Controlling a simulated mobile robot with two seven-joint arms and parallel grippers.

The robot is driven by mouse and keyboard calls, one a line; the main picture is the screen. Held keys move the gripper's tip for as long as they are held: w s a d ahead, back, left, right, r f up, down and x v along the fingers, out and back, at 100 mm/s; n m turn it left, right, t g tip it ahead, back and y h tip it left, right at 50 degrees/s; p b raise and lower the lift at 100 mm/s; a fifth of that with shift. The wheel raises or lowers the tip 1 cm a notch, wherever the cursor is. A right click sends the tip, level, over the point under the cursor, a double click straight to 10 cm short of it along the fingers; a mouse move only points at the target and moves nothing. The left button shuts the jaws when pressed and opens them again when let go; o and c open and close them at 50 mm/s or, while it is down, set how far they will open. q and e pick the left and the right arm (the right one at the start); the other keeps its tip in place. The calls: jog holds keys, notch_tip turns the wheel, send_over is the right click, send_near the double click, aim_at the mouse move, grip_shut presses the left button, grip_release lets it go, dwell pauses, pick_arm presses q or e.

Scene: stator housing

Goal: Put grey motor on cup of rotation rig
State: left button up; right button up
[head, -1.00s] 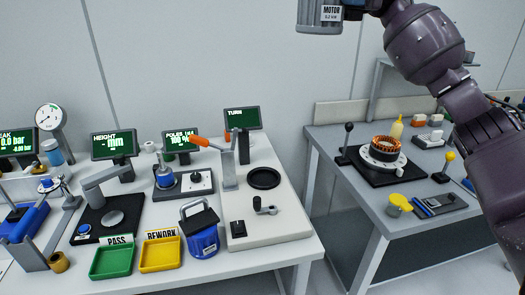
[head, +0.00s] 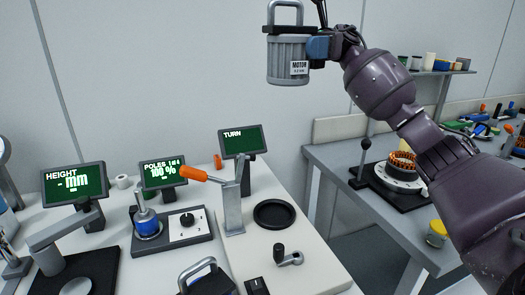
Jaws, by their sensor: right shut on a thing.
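The grey motor (head: 288,60), a ribbed cylinder with a top handle and a MOTOR label, hangs upright in the air at the top of the head view. My right gripper (head: 312,46) is shut on its side, with the fingers partly hidden by the motor. The rotation rig (head: 300,258) is the pale base under the TURN screen (head: 241,141). Its black round cup (head: 274,213) is empty. A grey post with an orange-handled lever (head: 206,175) stands left of the cup, and a small crank (head: 289,257) is in front. My left gripper is not in view.
A blue motor with a handle (head: 208,278) stands at the front edge of the view. The poles tester (head: 172,232) and height gauge (head: 75,255) are on the left. A second bench (head: 350,155) with a copper-wound stator (head: 402,163) is at right, beyond a gap.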

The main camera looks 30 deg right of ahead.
jog(key=w+f, duration=0.1)
jog(key=f, duration=0.1)
jog(key=w+f+b, duration=0.1)
jog(key=f, duration=0.1)
jog(key=w+f+b, duration=0.1)
jog(key=f, duration=0.2)
jog(key=shift+w, duration=0.1)
jog(key=shift+f, duration=0.3)
notch_tip(320, 180, down, 27)
jog(key=b, duration=0.3)
jog(key=shift+f, duration=0.45)
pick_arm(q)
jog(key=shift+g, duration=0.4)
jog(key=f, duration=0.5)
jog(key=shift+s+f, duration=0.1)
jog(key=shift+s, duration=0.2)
pick_arm(e)
jog(key=shift+a, duration=0.1)
